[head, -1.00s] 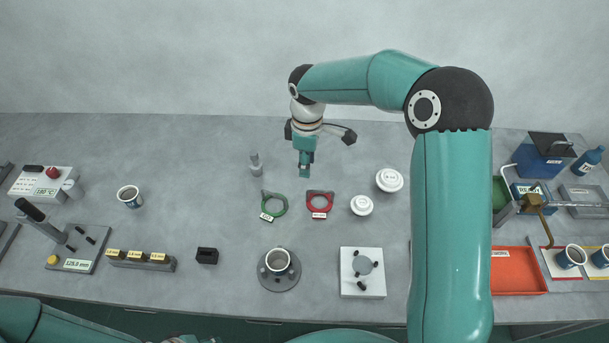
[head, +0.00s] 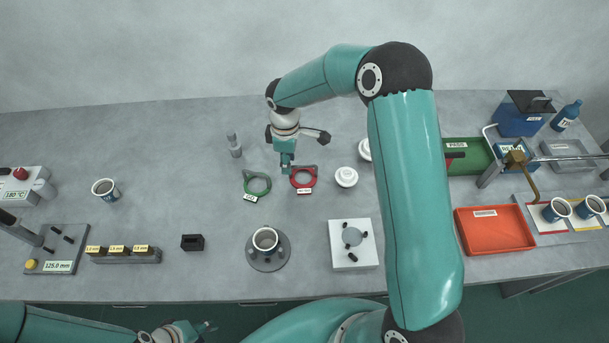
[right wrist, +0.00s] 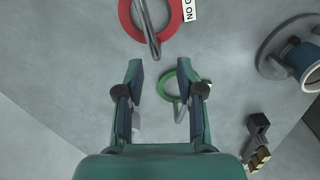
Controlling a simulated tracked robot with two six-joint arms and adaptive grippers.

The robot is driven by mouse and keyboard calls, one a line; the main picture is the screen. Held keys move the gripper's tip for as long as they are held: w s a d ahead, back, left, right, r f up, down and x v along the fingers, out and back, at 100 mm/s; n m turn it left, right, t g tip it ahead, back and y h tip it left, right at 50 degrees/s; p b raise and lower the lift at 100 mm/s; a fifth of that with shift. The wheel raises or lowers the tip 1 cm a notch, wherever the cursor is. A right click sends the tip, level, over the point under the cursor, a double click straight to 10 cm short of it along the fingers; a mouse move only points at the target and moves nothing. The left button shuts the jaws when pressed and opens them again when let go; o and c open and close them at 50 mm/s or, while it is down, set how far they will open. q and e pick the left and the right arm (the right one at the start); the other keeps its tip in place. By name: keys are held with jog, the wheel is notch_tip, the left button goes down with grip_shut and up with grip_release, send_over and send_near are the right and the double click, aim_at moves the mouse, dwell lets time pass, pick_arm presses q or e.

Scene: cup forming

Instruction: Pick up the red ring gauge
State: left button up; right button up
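The red ring gauge (head: 314,180) lies on the bench in the head view, with a white label at its near side. In the right wrist view the red ring gauge (right wrist: 177,18) is at the top, partly cut off, beyond my fingertips. My right gripper (head: 287,168) hangs just left of it in the head view. A green ring gauge (head: 247,187) lies to the left. My left gripper (head: 202,329) is low at the bench's front edge; its finger opening is unclear.
White round pieces (head: 346,177) stand right of the red ring. A grey post (head: 235,145) stands behind the green ring. A cup (head: 265,240) on a round stand and a white fixture (head: 353,255) are nearer. A red tray (head: 495,230) is at the right.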

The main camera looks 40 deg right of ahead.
aim_at(291, 177)
jog(key=f, duration=0.1)
jog(key=f+b, duration=0.1)
jog(key=f, duration=0.1)
jog(key=f+b, duration=0.1)
jog(key=shift+s+d+f, duration=0.1)
jog(key=shift+d+f, duration=0.15)
jog(key=shift+f, duration=0.35)
jog(key=shift+r, duration=0.1)
grip_shut()
